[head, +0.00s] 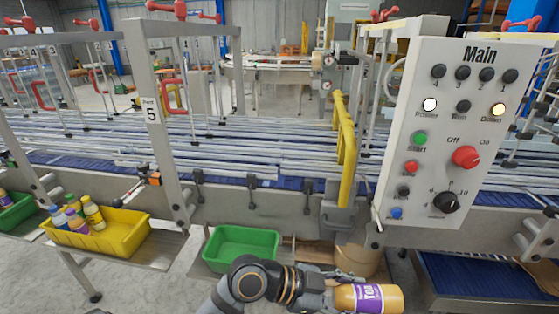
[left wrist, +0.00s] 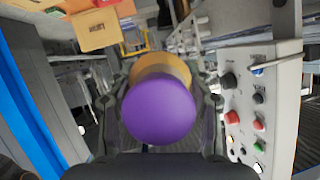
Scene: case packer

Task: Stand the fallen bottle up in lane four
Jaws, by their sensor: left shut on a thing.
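A bottle with a purple label and an orange-yellow body (head: 370,298) is held by my left gripper (head: 342,292) low at the bottom of the head view, in front of the conveyor. The bottle lies about level, pointing right. In the left wrist view its round purple end (left wrist: 160,108) faces the camera between the two fingers of my left gripper (left wrist: 163,88). The conveyor lanes (head: 230,135) run across behind, divided by long metal rails. I see no fallen bottle clearly in them, and the lane numbers are too small to tell. My right gripper is not in view.
A control panel marked Main (head: 450,130) stands at the right, beside a yellow guard bar (head: 346,150). An empty green bin (head: 240,248) sits below the conveyor edge. A yellow bin (head: 110,240) with several bottles stands left.

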